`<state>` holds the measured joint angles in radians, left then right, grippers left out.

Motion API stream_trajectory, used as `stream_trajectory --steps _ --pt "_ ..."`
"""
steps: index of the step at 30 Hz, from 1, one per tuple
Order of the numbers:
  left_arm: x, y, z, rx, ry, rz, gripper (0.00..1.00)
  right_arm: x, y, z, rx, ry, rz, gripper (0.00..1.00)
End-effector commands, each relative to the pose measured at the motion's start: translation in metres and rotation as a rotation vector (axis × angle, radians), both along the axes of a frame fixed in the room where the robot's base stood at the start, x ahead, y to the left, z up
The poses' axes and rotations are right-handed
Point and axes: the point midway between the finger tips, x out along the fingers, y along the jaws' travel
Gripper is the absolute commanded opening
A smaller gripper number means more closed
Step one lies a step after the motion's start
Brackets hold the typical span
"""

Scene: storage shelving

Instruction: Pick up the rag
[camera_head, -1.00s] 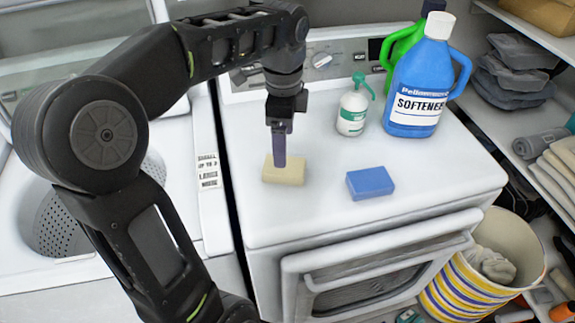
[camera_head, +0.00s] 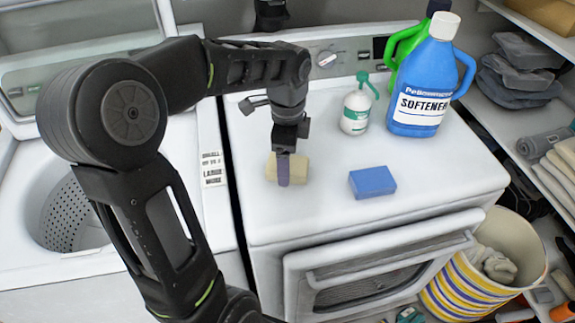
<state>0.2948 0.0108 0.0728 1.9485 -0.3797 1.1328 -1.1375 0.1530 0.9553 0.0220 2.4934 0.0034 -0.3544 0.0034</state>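No thing is plainly a rag. A pale cloth (camera_head: 494,264) lies crumpled in the striped basket at the lower right and could be one. My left gripper (camera_head: 284,182) points down over the white dryer top, its fingertips overlapping the front of a beige block (camera_head: 300,165), which looks like a sponge. The fingers show edge-on, so I cannot tell whether they are open or touch the block. A blue sponge-like block (camera_head: 372,182) lies to the right, apart from the gripper. My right gripper is not in view.
A white pump bottle (camera_head: 356,112), a blue softener jug (camera_head: 418,90) and a green bottle (camera_head: 402,48) stand at the dryer's back right. Shelves with folded cloths (camera_head: 518,78) are at the right. The striped basket (camera_head: 462,290) stands below.

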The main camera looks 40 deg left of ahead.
Motion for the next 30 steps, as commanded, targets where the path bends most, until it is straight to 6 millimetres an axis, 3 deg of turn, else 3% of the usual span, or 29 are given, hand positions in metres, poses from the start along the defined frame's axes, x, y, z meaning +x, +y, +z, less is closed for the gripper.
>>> stream_trajectory --steps 4,20,30 --pt "0.0000 -0.0001 -0.0082 0.000 -0.001 0.000 0.82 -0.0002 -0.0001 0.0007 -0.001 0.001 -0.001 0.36" --pt "0.0003 -0.0001 -0.0079 0.000 -0.002 0.000 0.82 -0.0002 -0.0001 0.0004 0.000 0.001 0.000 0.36" --pt "0.0002 -0.0001 -0.0078 0.000 -0.001 0.000 0.56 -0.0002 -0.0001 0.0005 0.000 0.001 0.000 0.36"
